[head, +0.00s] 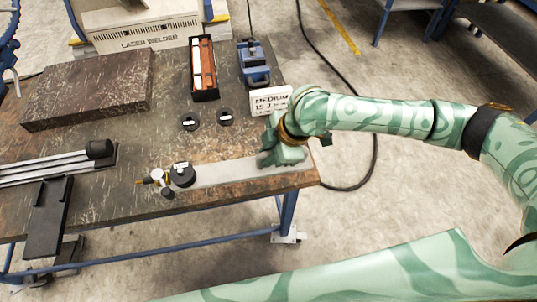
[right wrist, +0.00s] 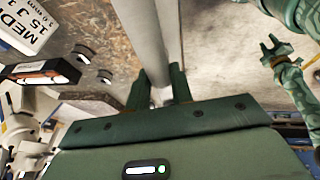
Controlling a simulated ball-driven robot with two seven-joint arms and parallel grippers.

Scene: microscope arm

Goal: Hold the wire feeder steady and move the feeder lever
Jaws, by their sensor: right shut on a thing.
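A long light-grey bar (head: 225,172) lies along the front edge of the workbench. At its left end is a small fitting with a black round knob (head: 183,174) and a brass-coloured tip; it looks like the wire feeder, but I cannot make out a lever for certain. My right gripper (head: 278,157) is at the bar's right end. In the right wrist view its two fingers (right wrist: 158,92) are shut on the grey bar (right wrist: 147,40), one on each side. My left gripper (right wrist: 272,51) shows only in the right wrist view, at the upper right, open and apart from the bar.
Two dark round pieces (head: 226,117) lie nearer. A dark slab (head: 88,88) and metal rods (head: 45,168) fill the left. The bench (head: 150,140) has bare room mid-left.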

